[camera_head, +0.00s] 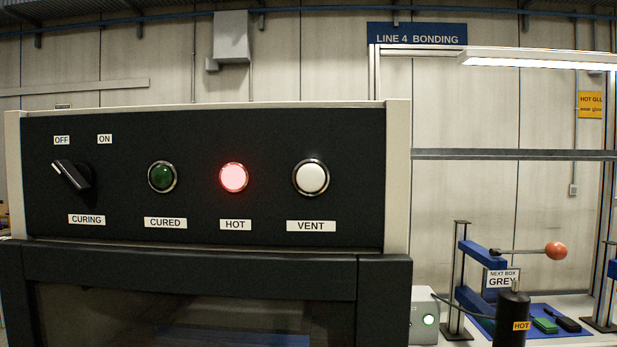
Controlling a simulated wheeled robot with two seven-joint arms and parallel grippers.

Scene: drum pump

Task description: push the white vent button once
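The white vent button (311,178) sits at the right of a black control panel (270,140), above a label reading VENT (311,226). The green CURED lamp (162,177) looks dark. The CURING knob (73,178) at the far left is tilted, its upper end toward the OFF label. Neither of my grippers is in view, and nothing covers the button.
Below the panel is a dark framed window (180,315). At right, a bench holds a blue press frame with a red ball-ended lever (556,251), a black cylinder labelled HOT (512,318) and a grey box with a lit button (424,316). The space before the panel looks clear.

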